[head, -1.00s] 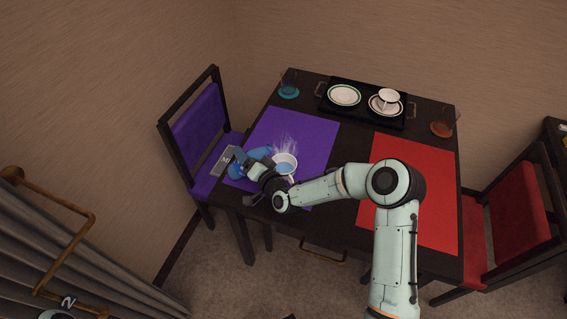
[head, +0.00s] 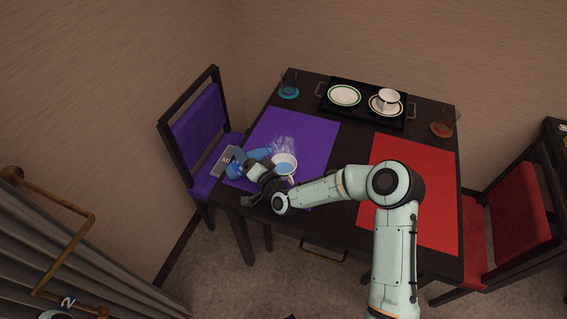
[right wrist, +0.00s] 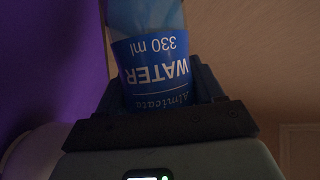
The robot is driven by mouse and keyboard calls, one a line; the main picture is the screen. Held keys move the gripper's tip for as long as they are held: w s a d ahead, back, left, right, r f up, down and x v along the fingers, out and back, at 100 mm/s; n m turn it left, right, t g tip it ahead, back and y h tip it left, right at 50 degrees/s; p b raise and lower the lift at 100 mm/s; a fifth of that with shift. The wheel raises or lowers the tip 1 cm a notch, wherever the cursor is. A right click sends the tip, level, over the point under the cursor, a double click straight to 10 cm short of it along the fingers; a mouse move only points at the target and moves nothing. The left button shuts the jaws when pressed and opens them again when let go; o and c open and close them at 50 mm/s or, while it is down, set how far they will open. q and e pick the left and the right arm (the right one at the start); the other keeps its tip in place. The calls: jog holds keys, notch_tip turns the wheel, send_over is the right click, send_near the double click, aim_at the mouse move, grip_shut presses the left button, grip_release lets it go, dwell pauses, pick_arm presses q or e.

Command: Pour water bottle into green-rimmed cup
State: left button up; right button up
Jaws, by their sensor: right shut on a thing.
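My right gripper (head: 250,164) is shut on a blue water bottle (head: 263,153), held tipped over the left part of the purple mat. The right wrist view shows the bottle's blue label (right wrist: 155,66) between the fingers, its lettering upside down. A white cup (head: 293,178) with blue liquid inside stands on the purple mat, just right of the bottle; its rim colour is too small to tell. Pale, see-through streaks (head: 284,145) show just behind the cup. The bottle's mouth cannot be made out. My left gripper is not in view.
Glasses stand on a teal coaster (head: 289,93) and an orange coaster (head: 441,130). The red mat (head: 430,185) is bare beside my arm. A purple chair (head: 200,128) stands left.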

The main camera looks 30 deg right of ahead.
jog(key=shift+w+a+r+m+t, duration=0.1)
jog(key=shift+a+r+m+t, duration=0.2)
jog(key=shift+m, duration=0.4)
dwell(1.1)
jog(key=shift+f+m+t+b, duration=0.4)
jog(key=shift+f+m+b, duration=0.3)
jog(key=shift+f+m, duration=0.15)
dwell(1.3)
jog(key=shift+d+r+m+t+b, duration=0.3)
jog(key=shift+r+m+b, duration=0.25)
jog(key=shift+b, duration=0.05)
dwell(1.6)
